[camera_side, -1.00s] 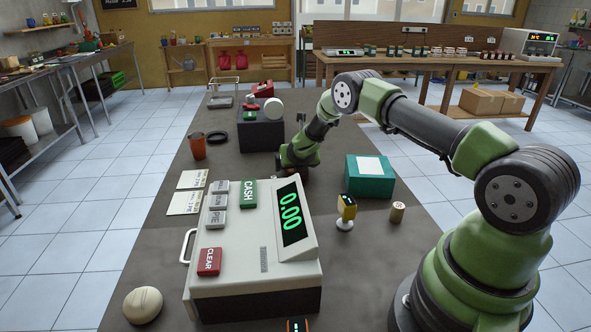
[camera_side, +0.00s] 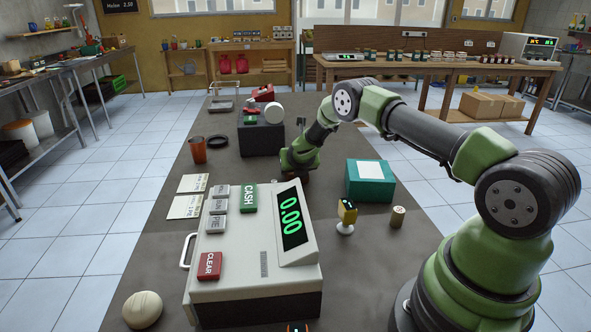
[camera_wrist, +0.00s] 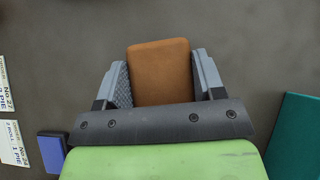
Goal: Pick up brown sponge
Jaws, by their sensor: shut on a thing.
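The brown sponge (camera_wrist: 160,72) is a rounded block between the two grey fingers of my gripper (camera_wrist: 162,80) in the wrist view. My gripper is shut on it, with a finger on each side. The sponge's lower end is hidden behind the gripper body. In the side view my gripper is at the far end of my arm, behind the cash register, and the sponge is mostly hidden there. I cannot tell whether the sponge is touching the counter.
A cash register (camera_side: 250,268) stands in front of my gripper. A teal box (camera_side: 370,188) is to the right, and a black block (camera_side: 260,138) behind left. Cards (camera_side: 185,206) lie left. A yellow-topped stamp (camera_side: 346,212) and a small cork-coloured cylinder (camera_side: 398,217) stand near the teal box.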

